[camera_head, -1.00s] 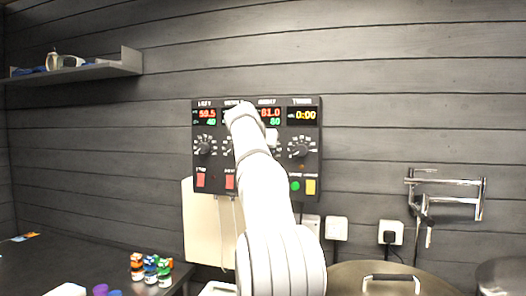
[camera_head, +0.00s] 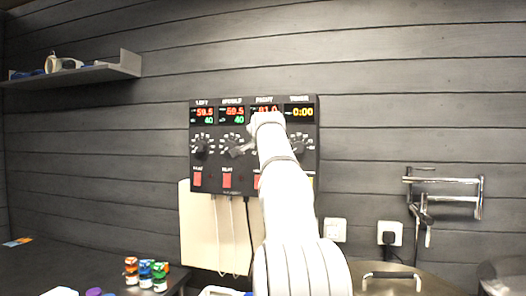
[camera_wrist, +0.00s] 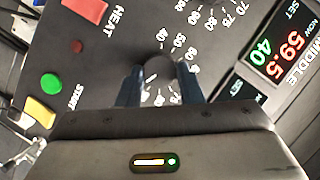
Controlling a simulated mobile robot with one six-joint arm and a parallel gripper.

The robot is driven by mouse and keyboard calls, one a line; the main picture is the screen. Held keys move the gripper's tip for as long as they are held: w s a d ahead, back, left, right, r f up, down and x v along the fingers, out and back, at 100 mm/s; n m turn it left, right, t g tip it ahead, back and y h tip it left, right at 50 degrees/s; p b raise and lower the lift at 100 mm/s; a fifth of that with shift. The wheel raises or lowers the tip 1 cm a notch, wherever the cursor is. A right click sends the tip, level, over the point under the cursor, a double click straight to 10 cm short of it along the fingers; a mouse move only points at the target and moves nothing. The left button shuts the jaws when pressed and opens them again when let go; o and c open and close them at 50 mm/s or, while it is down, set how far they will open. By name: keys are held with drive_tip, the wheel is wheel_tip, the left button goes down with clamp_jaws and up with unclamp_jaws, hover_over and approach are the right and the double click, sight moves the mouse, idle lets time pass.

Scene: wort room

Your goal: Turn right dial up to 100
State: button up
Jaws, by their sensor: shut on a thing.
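The black control panel (camera_head: 311,98) hangs on the wall with left, middle, right and timer columns. My gripper (camera_wrist: 158,78) is shut on a round black dial (camera_wrist: 158,66), its two blue fingers on either side of it. The dial sits in the column beside the middle display (camera_wrist: 275,45), which fits the right dial. In the head view my arm covers this dial. The right display (camera_head: 267,109) shows a red 81.0 above my wrist; its green set value is hidden. The middle display reads 59.5 over 40. The dial's pointer cannot be made out.
The middle dial (camera_head: 234,146) and timer dial (camera_head: 298,145) stand close on either side. A green start button (camera_wrist: 50,84), yellow button (camera_wrist: 38,112) and red heat button (camera_wrist: 86,10) lie below the dials. A lidded pot (camera_head: 420,284) stands at lower right.

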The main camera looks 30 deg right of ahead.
drive_tip(key=shift+f+m, duration=0.25)
drive_tip(key=shift+m, duration=0.25)
drive_tip(key=shift+t+b, duration=0.3)
drive_tip(key=o, duration=1)
drive_tip(key=shift+r, duration=0.15)
drive_tip(key=b+v, duration=0.2)
drive_tip(key=v, duration=0.5)
drive_tip(key=shift+s+a, duration=0.15)
drive_tip(key=shift+s, duration=0.15)
